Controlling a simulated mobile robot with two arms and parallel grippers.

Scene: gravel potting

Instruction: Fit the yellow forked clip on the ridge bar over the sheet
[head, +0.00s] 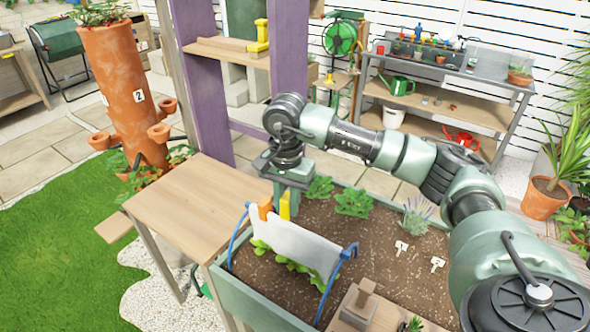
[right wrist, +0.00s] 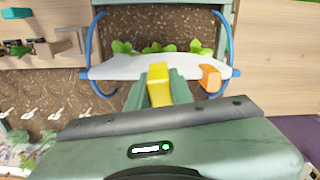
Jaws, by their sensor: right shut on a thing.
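The yellow forked clip (head: 285,205) is between the fingers of my right gripper (head: 288,193), which is shut on it. It also shows in the right wrist view (right wrist: 157,82). The clip is at the top edge of the white sheet (head: 300,244); I cannot tell if it touches the ridge bar. The sheet hangs along the ridge between two blue hoops (head: 352,252) and also shows in the right wrist view (right wrist: 120,67). The ridge bar itself is hidden by the sheet. An orange clip (head: 265,208) sits on the sheet's top edge, left of the yellow one. My left gripper is not in view.
The sheet stands over green seedlings in a soil-filled planter bed (head: 240,289). A bare wooden side table (head: 185,205) adjoins it on the left. A wooden block with a handle (head: 358,303) is at the bed's front. White labels (head: 401,246) and leafy plants (head: 353,202) stand in the soil.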

